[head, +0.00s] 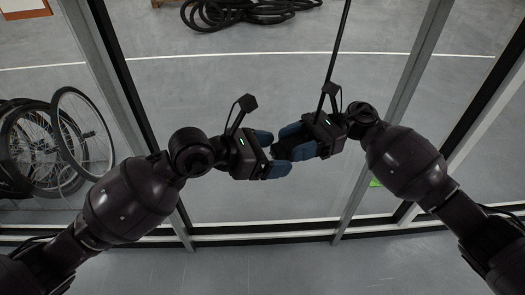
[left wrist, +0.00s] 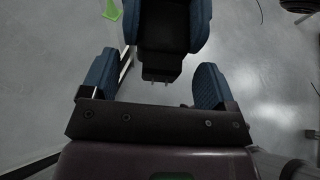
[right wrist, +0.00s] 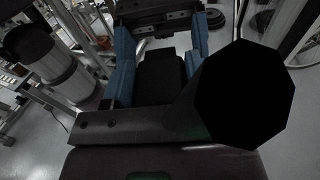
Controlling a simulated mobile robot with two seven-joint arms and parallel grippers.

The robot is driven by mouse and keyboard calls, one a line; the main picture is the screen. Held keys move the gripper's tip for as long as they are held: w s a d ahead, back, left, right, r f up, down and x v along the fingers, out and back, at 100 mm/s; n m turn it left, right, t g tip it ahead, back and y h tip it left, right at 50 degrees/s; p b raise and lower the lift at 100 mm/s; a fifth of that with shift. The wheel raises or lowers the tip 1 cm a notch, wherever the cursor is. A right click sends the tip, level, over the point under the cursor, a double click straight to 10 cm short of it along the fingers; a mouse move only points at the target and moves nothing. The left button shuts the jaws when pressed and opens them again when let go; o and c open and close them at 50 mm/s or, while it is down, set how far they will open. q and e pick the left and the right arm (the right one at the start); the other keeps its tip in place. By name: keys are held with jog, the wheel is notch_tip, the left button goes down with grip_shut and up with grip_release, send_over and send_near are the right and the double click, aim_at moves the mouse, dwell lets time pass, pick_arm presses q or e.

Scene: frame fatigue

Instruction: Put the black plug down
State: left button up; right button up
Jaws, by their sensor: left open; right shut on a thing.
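The black plug (left wrist: 163,50) is a dark block with small metal prongs at its near end in the left wrist view. My right gripper (head: 292,143) is shut on it, with blue fingers on both sides. The plug also shows between those fingers in the right wrist view (right wrist: 160,75). My left gripper (head: 276,152) is open, and its blue fingers face the right gripper close by. In the left wrist view the prongs point toward the gap between my left fingers (left wrist: 152,85). The plug is mostly hidden by the fingers in the head view.
Several wheels (head: 50,140) stand at the left. A coil of black tubes (head: 240,12) lies on the floor at the far side. Upright metal frame posts rise on both sides, with a low rail (head: 270,230) across the front. A green object (head: 375,183) is near the right post.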

pick_arm(q)
jog(key=shift+c, duration=0.2)
jog(key=c, duration=0.9)
jog(key=shift+c, duration=0.5)
pick_arm(e)
jog(key=o, duration=1.1)
